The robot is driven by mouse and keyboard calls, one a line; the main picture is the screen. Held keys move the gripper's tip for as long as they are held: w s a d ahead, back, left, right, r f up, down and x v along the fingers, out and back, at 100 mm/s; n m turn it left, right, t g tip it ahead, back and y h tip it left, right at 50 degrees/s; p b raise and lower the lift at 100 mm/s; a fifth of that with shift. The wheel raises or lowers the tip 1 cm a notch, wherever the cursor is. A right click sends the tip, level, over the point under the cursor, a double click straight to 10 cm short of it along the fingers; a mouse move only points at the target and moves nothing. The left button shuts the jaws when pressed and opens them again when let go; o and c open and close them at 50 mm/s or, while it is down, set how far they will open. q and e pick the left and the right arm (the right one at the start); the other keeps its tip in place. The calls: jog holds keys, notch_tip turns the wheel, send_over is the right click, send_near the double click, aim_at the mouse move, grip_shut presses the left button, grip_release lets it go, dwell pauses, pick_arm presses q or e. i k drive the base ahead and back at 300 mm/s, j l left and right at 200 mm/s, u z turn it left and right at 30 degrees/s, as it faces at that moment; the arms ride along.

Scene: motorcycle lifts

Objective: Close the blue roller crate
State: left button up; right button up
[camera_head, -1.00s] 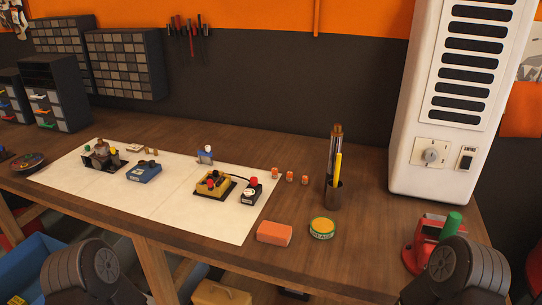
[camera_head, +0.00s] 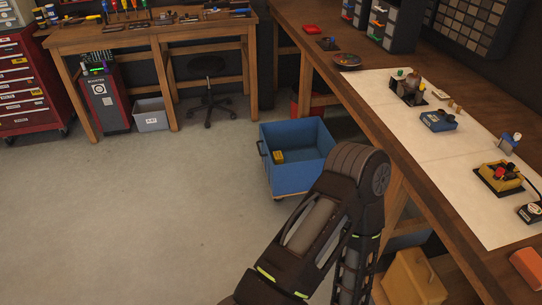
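The blue roller crate (camera_head: 290,178) stands on the floor beside the long workbench, in the middle of the view. Its top is open, and I see no lid on it. A small yellow object (camera_head: 279,156) lies inside. A dark handle (camera_head: 262,148) sticks out at its left side, and its base sits low on casters. My own dark arm covers the crate's lower right part. Neither gripper shows in the view.
The long workbench (camera_head: 452,175) runs along the right. A second bench, a stool (camera_head: 207,85), a grey bin (camera_head: 151,114) and a red tool cabinet (camera_head: 28,85) stand at the back. The grey floor left of the crate is clear.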

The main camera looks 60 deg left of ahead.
aim_at(305, 145)
jog(key=u, duration=1.7)
jog(key=i+j+u, duration=0.1)
jog(key=i+j, duration=0.55)
jog(key=i, duration=0.2)
jog(key=z, duration=0.25)
jog(key=i+j+z, duration=0.8)
jog(key=i+j, duration=0.5)
jog(key=j, duration=0.25)
jog(key=i+j+z, duration=0.1)
jog(key=i+j, duration=0.4)
jog(key=j, duration=0.25)
